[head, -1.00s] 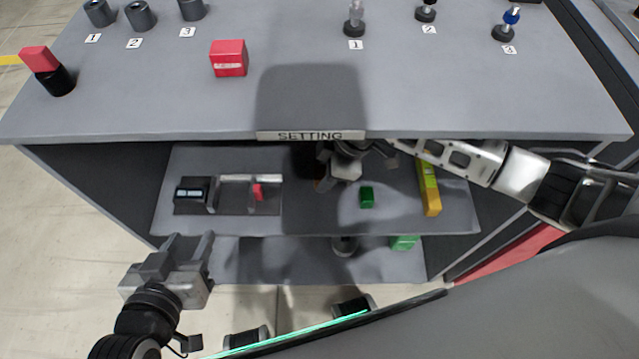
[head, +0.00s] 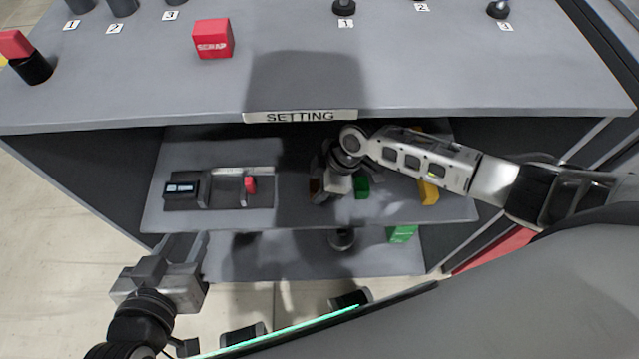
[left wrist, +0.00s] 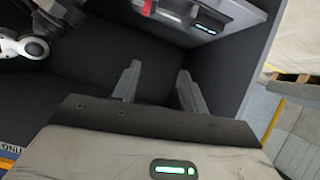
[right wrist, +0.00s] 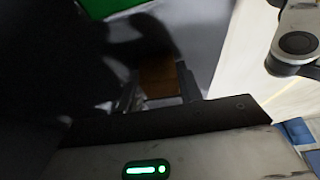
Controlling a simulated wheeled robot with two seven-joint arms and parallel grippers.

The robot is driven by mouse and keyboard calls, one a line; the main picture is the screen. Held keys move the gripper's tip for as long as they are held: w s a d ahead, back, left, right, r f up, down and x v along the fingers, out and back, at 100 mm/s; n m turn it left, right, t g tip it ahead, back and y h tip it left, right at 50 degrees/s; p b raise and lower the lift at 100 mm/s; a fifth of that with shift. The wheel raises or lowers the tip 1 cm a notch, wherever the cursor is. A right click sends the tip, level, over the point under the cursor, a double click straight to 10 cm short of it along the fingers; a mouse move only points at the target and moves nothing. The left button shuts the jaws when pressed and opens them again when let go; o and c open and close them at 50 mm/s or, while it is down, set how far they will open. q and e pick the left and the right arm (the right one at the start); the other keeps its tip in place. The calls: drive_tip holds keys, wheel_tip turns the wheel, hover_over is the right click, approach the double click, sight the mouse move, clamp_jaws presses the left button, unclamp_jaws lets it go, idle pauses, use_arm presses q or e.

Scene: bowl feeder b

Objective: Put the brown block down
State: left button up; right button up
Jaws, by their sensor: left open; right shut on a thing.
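The brown block (right wrist: 160,79) is between the fingers of my right gripper (right wrist: 158,88) in the right wrist view. In the head view only a small brown patch of the block (head: 314,186) shows beside my right gripper (head: 332,187), which is shut on it over the middle shelf. The shadow makes it unclear whether the block touches the shelf. My left gripper (head: 185,243) is open and empty in front of the shelf's left end. Its two spread fingers also show in the left wrist view (left wrist: 158,78).
On the shelf (head: 290,213) a green block (head: 362,188) stands just right of my right gripper. A yellow block (head: 428,191) is further right, a measuring device (head: 183,189) at left. The tabletop (head: 420,70) overhangs above. A green box (head: 403,233) lies lower.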

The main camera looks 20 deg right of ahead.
drive_tip(key=o, duration=1.1)
drive_tip(key=shift+c, duration=0.2)
